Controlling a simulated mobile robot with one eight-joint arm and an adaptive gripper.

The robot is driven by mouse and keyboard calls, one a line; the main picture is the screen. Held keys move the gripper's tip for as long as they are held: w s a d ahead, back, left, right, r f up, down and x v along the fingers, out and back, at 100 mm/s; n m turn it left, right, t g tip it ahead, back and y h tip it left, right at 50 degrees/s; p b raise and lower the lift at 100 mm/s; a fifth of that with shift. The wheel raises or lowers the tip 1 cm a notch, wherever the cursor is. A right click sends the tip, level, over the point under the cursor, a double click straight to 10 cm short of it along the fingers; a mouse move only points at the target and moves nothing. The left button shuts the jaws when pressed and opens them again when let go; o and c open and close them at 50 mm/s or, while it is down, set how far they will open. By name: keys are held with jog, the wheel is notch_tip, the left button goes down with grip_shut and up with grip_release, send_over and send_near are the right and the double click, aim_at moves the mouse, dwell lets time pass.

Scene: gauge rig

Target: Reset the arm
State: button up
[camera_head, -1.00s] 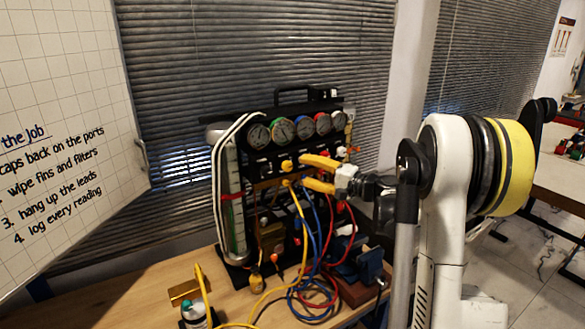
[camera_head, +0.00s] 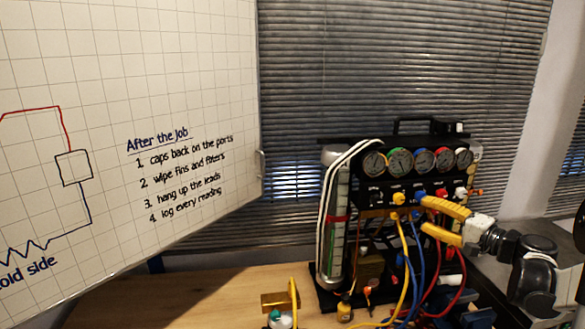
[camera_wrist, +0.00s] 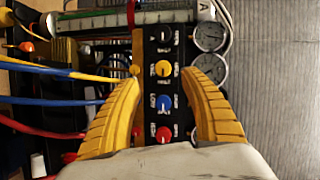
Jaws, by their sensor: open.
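My gripper (camera_head: 444,221) is open, its two yellow ribbed fingers in front of the right side of the gauge rig (camera_head: 340,220). In the wrist view my gripper (camera_wrist: 166,110) spreads its fingers either side of a black panel with a column of black, yellow, blue and red knobs (camera_wrist: 163,68). Nothing is held between the fingers. I cannot tell whether a fingertip touches the rig. A row of round gauges (camera_head: 398,162) runs above the knobs, partly hidden by a finger in the wrist view.
Yellow, blue and red hoses (camera_head: 417,265) hang from the rig's front, close to my gripper. A whiteboard (camera_head: 100,200) fills the left. A small bottle (camera_head: 281,320) stands on the wooden bench (camera_head: 190,290), whose left part is clear. Window blinds (camera_head: 300,60) are behind.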

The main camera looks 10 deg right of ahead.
jog(key=s+a+f+n+g+h+b, duration=0.1)
jog(key=s+a+f+n+g+b, duration=0.1)
jog(key=s+a, duration=0.35)
jog(key=s+a+f+n+g+b, duration=0.1)
jog(key=s+a+f+n+g, duration=0.1)
jog(key=a, duration=0.7)
jog(key=s+a+f+n+g+h+b, duration=0.1)
jog(key=s+a+f+g+b, duration=0.15)
jog(key=a, duration=0.45)
jog(key=s+a+f+n+h+b, duration=0.1)
jog(key=s+f+n, duration=0.1)
jog(key=s, duration=0.4)
jog(key=s+a+f+n+g+h+b, duration=0.1)
jog(key=s+f+n+h, duration=0.1)
jog(key=s+f, duration=0.2)
jog(key=s+a+f+n+h+b, duration=0.1)
jog(key=s+f+n+h, duration=0.1)
jog(key=s, duration=0.6)
jog(key=shift+s+a+f, duration=0.25)
jog(key=shift+s+f, duration=0.05)
jog(key=shift+f, duration=0.5)
jog(key=shift+g, duration=0.25)
